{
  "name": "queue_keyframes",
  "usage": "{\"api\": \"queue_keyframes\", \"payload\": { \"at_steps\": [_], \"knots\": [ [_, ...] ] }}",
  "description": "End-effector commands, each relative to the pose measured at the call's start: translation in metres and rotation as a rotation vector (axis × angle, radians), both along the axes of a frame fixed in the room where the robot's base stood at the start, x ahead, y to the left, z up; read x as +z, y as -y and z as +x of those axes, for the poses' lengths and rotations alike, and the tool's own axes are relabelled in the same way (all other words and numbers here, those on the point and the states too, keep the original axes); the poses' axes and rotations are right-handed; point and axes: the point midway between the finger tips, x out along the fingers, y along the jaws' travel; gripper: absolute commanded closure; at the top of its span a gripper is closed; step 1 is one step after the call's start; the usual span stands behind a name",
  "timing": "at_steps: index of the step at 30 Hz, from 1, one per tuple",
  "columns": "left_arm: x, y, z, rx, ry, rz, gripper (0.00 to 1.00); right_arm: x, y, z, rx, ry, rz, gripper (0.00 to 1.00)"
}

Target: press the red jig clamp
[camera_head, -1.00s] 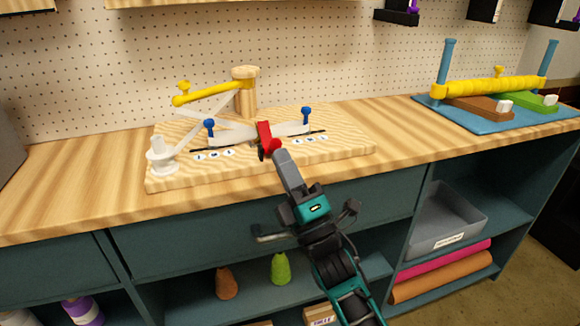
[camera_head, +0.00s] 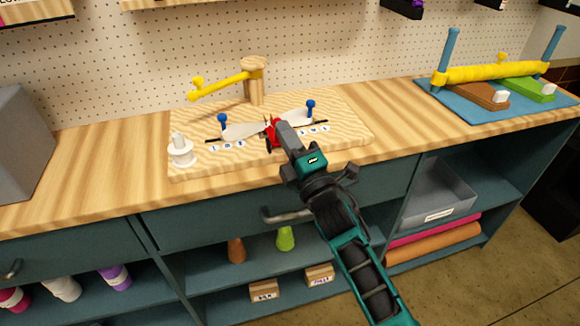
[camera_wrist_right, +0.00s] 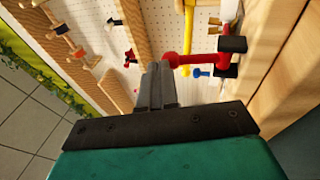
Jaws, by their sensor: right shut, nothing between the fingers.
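The red jig clamp (camera_head: 271,134) sits in the middle of the wooden jig board (camera_head: 345,135), between two pale strips that each have a blue knob. My right gripper (camera_head: 284,128) is shut and empty. Its fingertips are at the clamp's right side and cover part of it in the head view. In the right wrist view the red clamp (camera_wrist_right: 195,60) lies just right of the shut fingertips (camera_wrist_right: 158,70). I cannot tell whether they touch. My left gripper is not in view.
A yellow arm (camera_head: 222,86) on a wooden post stands at the board's back. A white spool (camera_head: 180,152) stands at its left front. A blue mat (camera_head: 470,110) with a yellow roller is at the right. A grey box (camera_head: 18,145) stands at the left.

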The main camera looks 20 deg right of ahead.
Motion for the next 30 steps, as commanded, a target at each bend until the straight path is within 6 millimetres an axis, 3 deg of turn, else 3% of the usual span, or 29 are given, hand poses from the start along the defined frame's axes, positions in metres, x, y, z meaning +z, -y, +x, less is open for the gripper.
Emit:
{"api": "queue_keyframes", "payload": {
  "at_steps": [30],
  "knots": [
    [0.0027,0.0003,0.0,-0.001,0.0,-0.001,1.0,0.0072,0.0059,0.0052,0.0,0.007,0.0,1.0]
  ]
}}
